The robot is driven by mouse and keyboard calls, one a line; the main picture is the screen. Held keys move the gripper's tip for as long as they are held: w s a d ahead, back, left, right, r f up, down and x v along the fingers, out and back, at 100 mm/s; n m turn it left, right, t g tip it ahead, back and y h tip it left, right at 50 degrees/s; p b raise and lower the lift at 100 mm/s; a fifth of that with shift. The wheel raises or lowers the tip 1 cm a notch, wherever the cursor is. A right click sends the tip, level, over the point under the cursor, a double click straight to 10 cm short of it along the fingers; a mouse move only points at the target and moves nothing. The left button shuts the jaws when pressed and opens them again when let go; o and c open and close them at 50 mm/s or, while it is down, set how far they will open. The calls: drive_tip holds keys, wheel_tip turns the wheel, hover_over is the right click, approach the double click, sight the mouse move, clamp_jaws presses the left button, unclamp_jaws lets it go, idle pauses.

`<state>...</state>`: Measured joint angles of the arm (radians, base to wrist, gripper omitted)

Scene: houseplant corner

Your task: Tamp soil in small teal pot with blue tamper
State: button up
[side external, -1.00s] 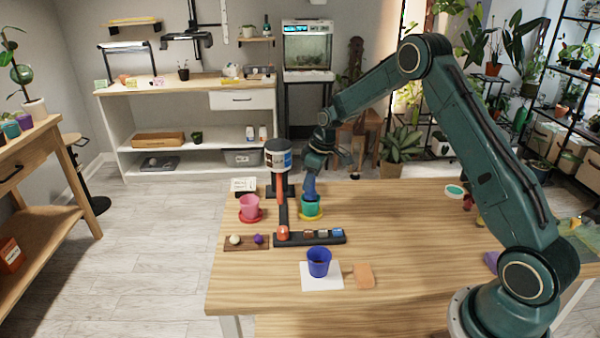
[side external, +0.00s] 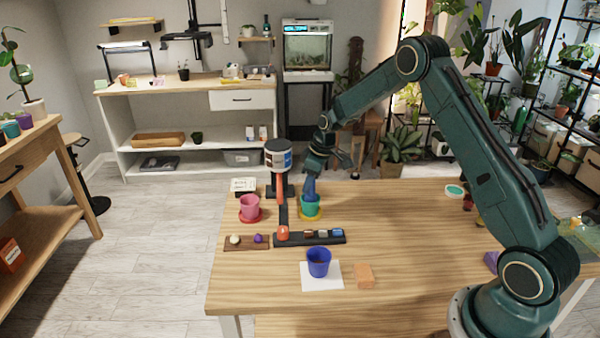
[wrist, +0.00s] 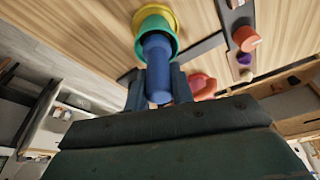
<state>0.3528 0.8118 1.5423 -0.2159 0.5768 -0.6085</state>
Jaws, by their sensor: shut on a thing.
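The small teal pot (side external: 311,209) stands on a yellow saucer (side external: 312,217) at the back of the table; both also show at the top of the wrist view, the pot (wrist: 154,22) and the saucer (wrist: 166,10). My gripper (side external: 313,180) is above the pot, shut on the blue tamper (side external: 311,189). In the wrist view the tamper (wrist: 158,62) sits between the fingers (wrist: 158,90) and its far end is inside the pot's rim. The soil is hidden, so I cannot tell whether the tamper touches it.
A pink pot (side external: 249,205) on a red saucer stands left of the teal pot. An upright post with a round head (side external: 278,155) rises between them from a black base. A blue pot (side external: 319,261) on white paper and an orange block (side external: 363,275) are in front.

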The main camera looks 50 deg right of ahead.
drive_tip(key=shift+f, duration=0.8)
idle(1.2)
drive_tip(key=shift+r, duration=0.2)
idle(0.4)
drive_tip(key=shift+r, duration=3.55)
drive_tip(key=shift+d, duration=0.1)
